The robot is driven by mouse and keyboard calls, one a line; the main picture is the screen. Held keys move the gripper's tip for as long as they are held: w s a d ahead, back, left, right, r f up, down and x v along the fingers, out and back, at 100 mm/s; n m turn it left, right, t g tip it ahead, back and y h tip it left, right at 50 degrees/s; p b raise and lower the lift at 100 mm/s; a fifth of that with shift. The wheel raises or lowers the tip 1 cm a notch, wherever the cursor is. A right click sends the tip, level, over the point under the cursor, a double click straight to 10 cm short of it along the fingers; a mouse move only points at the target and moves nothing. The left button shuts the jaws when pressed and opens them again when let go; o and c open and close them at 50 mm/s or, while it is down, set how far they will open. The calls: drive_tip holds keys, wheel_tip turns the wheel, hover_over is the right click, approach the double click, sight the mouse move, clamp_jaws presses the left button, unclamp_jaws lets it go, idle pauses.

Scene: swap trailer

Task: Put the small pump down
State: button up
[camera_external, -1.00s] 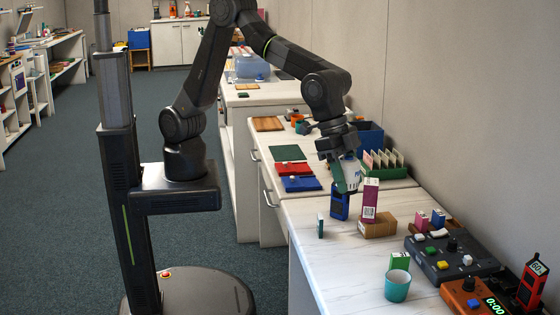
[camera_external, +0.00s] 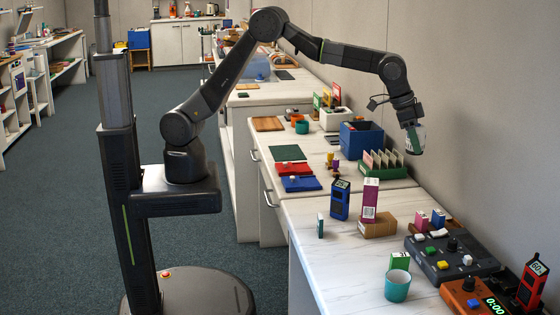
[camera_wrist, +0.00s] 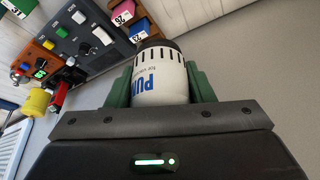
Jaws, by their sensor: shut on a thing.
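The small pump (camera_wrist: 160,80) is a white cylinder with blue "PUM" lettering and a dark slotted end. My gripper (camera_wrist: 160,92) is shut on it, with one green finger on each side. In the external view my gripper (camera_external: 415,150) is raised high near the wall, over the back right of the white counter (camera_external: 345,262), with the white of the pump showing between its fingers. The pump is clear of the counter. Much of it is hidden by the fingers in the external view.
A blue handheld meter (camera_external: 340,200) and a maroon box in a cardboard tray (camera_external: 379,229) stand below. A green card rack (camera_external: 388,165) and blue bin (camera_external: 361,140) are behind. A teal cup (camera_external: 397,287) and grey control box (camera_external: 450,256) are in front. The counter's front left is largely bare.

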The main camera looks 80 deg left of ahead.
drive_tip(key=w+a, duration=0.3)
drive_tip(key=a, duration=0.1)
hover_over(409, 213)
drive_tip(key=shift+n, duration=0.3)
wheel_tip(409, 213, down, 16)
drive_tip(key=shift+f+p, duration=0.2)
drive_tip(key=shift+p, duration=0.15)
drive_tip(key=shift+f, duration=2.45)
drive_tip(key=o, duration=1.1)
drive_tip(key=shift+o, duration=0.2)
drive_tip(key=shift+r, duration=0.1)
drive_tip(key=shift+r+p, duration=0.2)
drive_tip(key=shift+p, duration=0.1)
drive_tip(key=b+v, duration=0.1)
drive_tip(key=v, duration=1)
drive_tip(key=shift+r, duration=0.35)
